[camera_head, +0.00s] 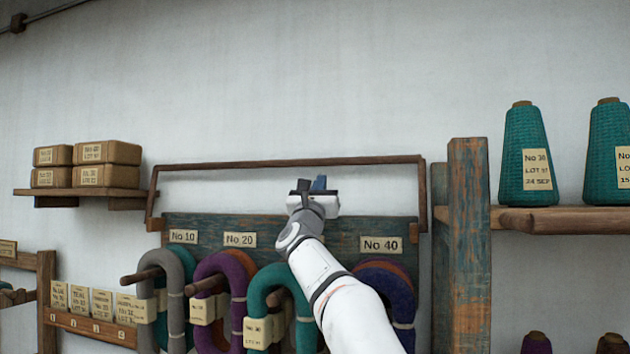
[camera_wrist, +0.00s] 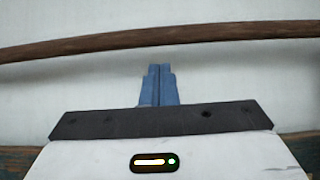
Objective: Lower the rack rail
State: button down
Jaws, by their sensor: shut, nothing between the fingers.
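The rack rail (camera_head: 270,163) is a long brown bar in the head view, raised above the blue-green peg board (camera_head: 345,227), with a side arm going down at each end. My gripper (camera_head: 311,184) is in front of the wall, a little below the middle of the rail in the picture. In the wrist view the rail (camera_wrist: 230,31) crosses the top as a slightly bowed brown bar. The blue fingers of my gripper (camera_wrist: 159,72) are together, with nothing between them, and their tips are below the rail with pale wall between. They do not appear to touch it.
A wooden post (camera_head: 468,240) stands to the right, beside a shelf with teal cones (camera_head: 527,140). Boxes (camera_head: 108,152) sit on a left shelf. The wall above the rail is clear.

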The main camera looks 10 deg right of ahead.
jog(key=p+x, duration=0.2)
jog(key=x, duration=0.1)
jog(key=shift+r, duration=0.3)
jog(key=shift+d+f, duration=0.1)
jog(key=shift+d, duration=0.05)
